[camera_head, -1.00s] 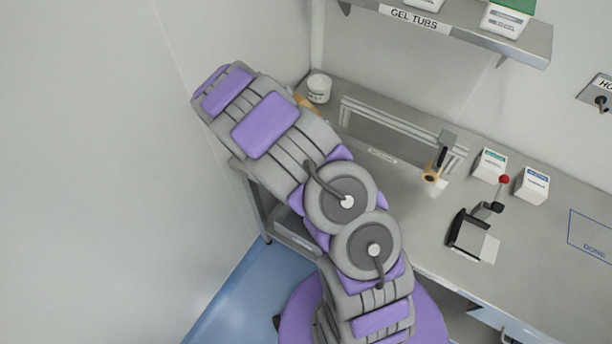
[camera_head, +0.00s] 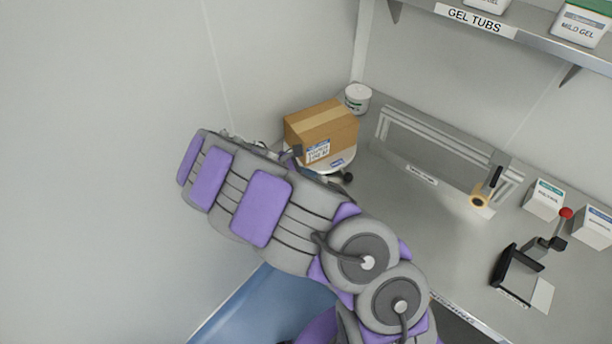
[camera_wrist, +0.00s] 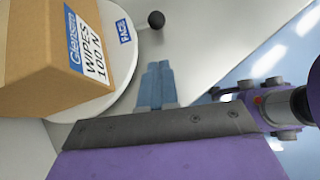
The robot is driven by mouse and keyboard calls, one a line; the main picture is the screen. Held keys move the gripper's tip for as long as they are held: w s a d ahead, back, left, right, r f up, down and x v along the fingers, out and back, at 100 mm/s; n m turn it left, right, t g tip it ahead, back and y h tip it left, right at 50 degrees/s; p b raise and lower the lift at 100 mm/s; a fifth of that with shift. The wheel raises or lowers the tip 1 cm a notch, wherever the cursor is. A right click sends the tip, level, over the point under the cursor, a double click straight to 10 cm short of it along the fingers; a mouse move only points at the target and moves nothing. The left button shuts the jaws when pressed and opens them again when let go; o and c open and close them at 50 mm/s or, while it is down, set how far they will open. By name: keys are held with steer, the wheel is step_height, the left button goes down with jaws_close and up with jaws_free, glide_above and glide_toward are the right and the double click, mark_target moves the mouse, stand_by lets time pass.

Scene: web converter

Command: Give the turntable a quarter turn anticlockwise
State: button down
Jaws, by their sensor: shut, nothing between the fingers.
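The turntable is a round white disc (camera_head: 343,162) at the back left end of the bench. A cardboard box (camera_head: 322,125) with a wipes label sits on it. In the wrist view the disc's rim (camera_wrist: 122,68) carries a blue FACE label (camera_wrist: 124,31). A black ball knob (camera_wrist: 156,19) stands out past the rim; it also shows in the head view (camera_head: 347,177). My gripper (camera_wrist: 157,66) is shut and empty, its blue-grey fingertips just beside the disc's rim, short of the knob. Whether they touch the rim I cannot tell. My arm hides part of the turntable in the head view.
A white tub (camera_head: 357,98) stands behind the box by the wall. A metal frame (camera_head: 440,150) runs along the back of the bench. A red-knobbed lever device (camera_head: 525,262) and white cartons (camera_head: 543,199) stand to the right. The bench middle is clear.

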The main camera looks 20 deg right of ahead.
steer(key=x, duration=0.3)
steer(key=b+x, duration=0.1)
steer(key=x, duration=0.1)
steer(key=r+b+x, duration=0.1)
steer(key=x, duration=0.2)
steer(key=shift+s+d+f, duration=0.1)
steer(key=shift+d+f, duration=0.1)
steer(key=shift+d, duration=0.95)
steer(key=shift+d, duration=0.15)
